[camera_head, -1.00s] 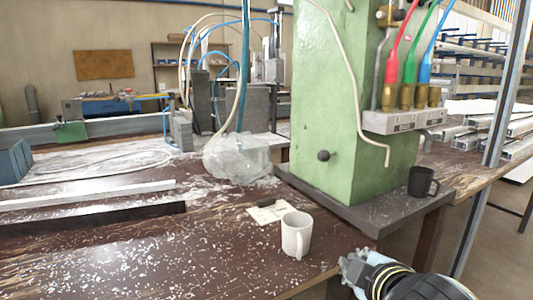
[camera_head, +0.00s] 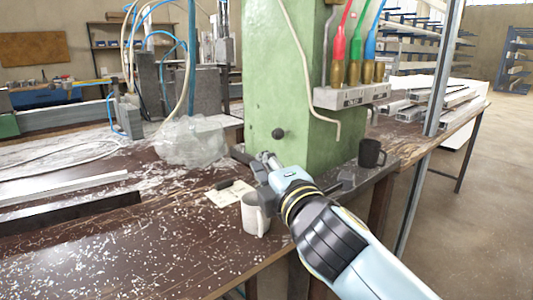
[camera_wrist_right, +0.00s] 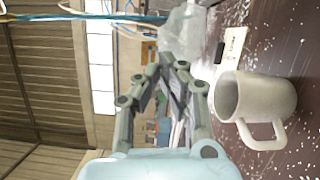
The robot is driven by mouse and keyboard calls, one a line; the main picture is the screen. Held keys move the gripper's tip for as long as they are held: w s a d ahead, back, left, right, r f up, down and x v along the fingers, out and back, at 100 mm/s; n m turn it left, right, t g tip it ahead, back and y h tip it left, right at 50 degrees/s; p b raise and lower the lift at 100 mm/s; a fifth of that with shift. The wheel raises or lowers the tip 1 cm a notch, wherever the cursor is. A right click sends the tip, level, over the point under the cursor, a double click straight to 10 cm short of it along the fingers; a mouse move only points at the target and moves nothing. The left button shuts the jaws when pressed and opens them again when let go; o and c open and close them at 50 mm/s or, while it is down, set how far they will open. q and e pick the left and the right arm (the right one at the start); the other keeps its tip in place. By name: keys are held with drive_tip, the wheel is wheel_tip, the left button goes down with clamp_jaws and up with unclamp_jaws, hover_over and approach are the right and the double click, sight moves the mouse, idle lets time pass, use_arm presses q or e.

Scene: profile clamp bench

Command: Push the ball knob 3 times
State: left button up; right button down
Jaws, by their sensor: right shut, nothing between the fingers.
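The ball knob (camera_head: 278,133) is a small dark ball on the front face of the green column (camera_head: 262,80), low down. My right gripper (camera_head: 250,157) is in front of the column, below and a little left of the knob in the head view, apart from it as far as I can tell. In the right wrist view its fingers (camera_wrist_right: 167,58) meet at the tips, shut with nothing between them. The knob does not show in the wrist view. My left gripper is in neither view.
A white mug (camera_head: 254,214) stands on the bench just below my right gripper, and it is close by in the wrist view (camera_wrist_right: 262,97). A black mug (camera_head: 371,153) stands on the column's base. A crumpled plastic bag (camera_head: 190,141) lies left of the column.

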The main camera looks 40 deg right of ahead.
sight(281, 133)
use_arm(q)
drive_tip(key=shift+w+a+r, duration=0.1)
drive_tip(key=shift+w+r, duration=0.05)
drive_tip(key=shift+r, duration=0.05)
use_arm(e)
drive_tip(key=w+d, duration=0.6)
drive_tip(key=w, duration=0.2)
drive_tip(key=shift+w+r, duration=0.3)
drive_tip(key=shift+r, duration=0.05)
drive_tip(key=shift+d, duration=0.15)
